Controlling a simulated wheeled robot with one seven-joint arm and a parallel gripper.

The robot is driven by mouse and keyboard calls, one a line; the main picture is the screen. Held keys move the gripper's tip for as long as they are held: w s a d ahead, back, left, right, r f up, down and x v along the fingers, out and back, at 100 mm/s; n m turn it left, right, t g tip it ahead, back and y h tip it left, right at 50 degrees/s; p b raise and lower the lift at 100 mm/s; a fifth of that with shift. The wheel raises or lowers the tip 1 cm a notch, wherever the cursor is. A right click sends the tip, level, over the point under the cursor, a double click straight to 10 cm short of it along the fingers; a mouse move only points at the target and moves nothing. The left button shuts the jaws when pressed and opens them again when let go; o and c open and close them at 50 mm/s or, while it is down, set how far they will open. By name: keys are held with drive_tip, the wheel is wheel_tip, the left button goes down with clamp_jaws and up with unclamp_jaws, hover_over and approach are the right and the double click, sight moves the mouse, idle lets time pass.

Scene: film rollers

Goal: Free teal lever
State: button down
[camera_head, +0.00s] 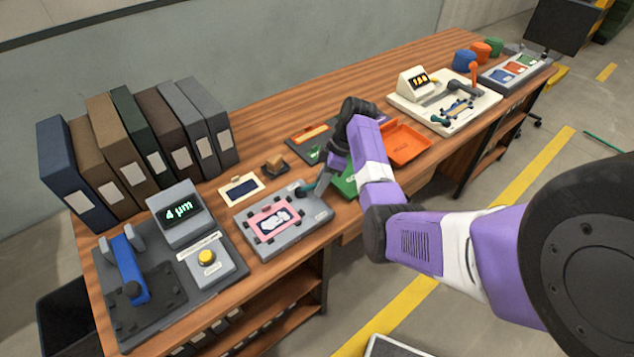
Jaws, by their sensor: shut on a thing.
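A teal lever (310,187) sits at the upper right of a grey fixture plate (316,214). The plate carries a pink frame (263,231) with a dark window and a white shape, held by small black clips. My gripper (326,177) reaches down from the right to the lever and is shut on it. The fingertips are small and partly hidden by my purple arm, so the exact contact is hard to see. A second teal-tipped lever (440,121) is on a white machine (466,117) farther right.
Left of the fixture stands a gauge (178,212) reading "4 µm", with a blue-handled press (128,270) and yellow button (207,256). A green piece (343,184) lies partly under my arm. An orange tray (410,146) is right of it. Binders (145,135) line the back left.

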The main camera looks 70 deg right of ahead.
drive_tip(key=shift+w+d+n+g+b, duration=0.3)
drive_tip(key=shift+d+n+b, duration=0.15)
drive_tip(key=shift+n, duration=0.25)
drive_tip(key=shift+r, duration=0.1)
drive_tip(key=c, duration=1.2)
unclamp_jaws()
drive_tip(key=shift+o, duration=0.2)
drive_tip(key=p+v, duration=0.1)
drive_tip(key=v, duration=0.6)
drive_tip(key=shift+d+r, duration=0.15)
drive_tip(key=shift+r, duration=0.15)
drive_tip(key=shift+s, duration=0.1)
